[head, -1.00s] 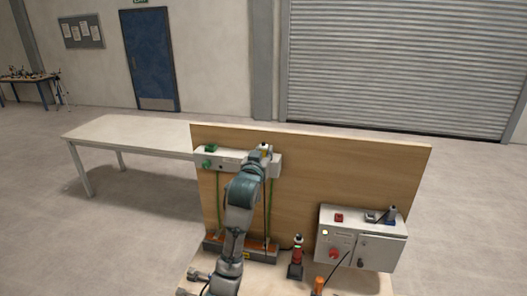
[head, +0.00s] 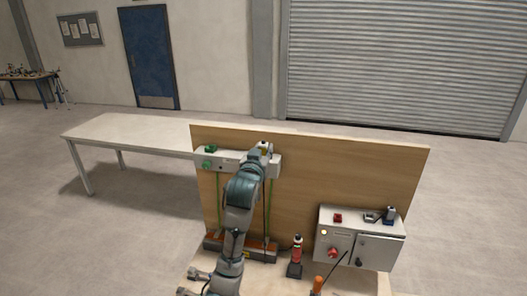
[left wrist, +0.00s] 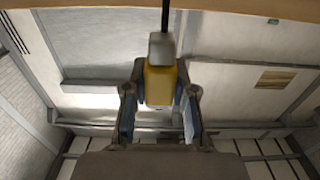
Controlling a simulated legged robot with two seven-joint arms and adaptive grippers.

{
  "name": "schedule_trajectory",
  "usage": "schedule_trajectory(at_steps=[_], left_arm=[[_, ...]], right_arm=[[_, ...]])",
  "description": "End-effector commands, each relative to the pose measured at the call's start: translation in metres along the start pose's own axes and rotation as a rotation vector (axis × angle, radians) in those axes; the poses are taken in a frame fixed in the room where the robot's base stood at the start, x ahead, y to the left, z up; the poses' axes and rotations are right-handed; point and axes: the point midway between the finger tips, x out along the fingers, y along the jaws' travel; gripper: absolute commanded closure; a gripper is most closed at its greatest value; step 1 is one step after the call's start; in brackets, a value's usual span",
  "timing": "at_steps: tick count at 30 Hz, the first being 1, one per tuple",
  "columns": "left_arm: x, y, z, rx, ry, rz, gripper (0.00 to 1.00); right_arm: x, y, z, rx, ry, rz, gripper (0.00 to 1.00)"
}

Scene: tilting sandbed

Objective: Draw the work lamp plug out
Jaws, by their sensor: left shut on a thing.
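A yellow plug with a grey end (left wrist: 160,80) and a black cable sits between the two fingers of my left gripper (left wrist: 160,98) in the left wrist view. The gripper is shut on it. In the head view my left gripper (head: 263,151) is at the right end of a pale socket box (head: 232,160) fixed to an upright wooden board (head: 320,155). A bit of yellow shows there. My arm hides part of the box, so I cannot tell whether the plug is seated. My right gripper is not in view.
A green plug (head: 208,164) is at the box's left end. A grey control box (head: 345,240) with a red knob stands at the right. A red and black lamp-like object (head: 296,258) stands in front of the board. A long table (head: 130,132) is behind at left.

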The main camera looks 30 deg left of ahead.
Motion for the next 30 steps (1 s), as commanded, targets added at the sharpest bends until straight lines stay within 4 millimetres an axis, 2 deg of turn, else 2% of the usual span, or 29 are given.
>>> schedule_trajectory(at_steps=[6, 17, 30], left_arm=[[0.000, 0.000, -0.013, 0.000, 0.001, 0.000, 1.00], [0.000, 0.000, -0.013, 0.000, 0.001, 0.000, 1.00], [0.000, 0.000, -0.030, 0.000, 0.001, 0.000, 1.00]], right_arm=[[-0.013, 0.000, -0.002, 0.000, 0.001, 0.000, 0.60], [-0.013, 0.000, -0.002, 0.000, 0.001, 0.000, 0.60], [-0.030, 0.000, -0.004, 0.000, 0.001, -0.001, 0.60]])
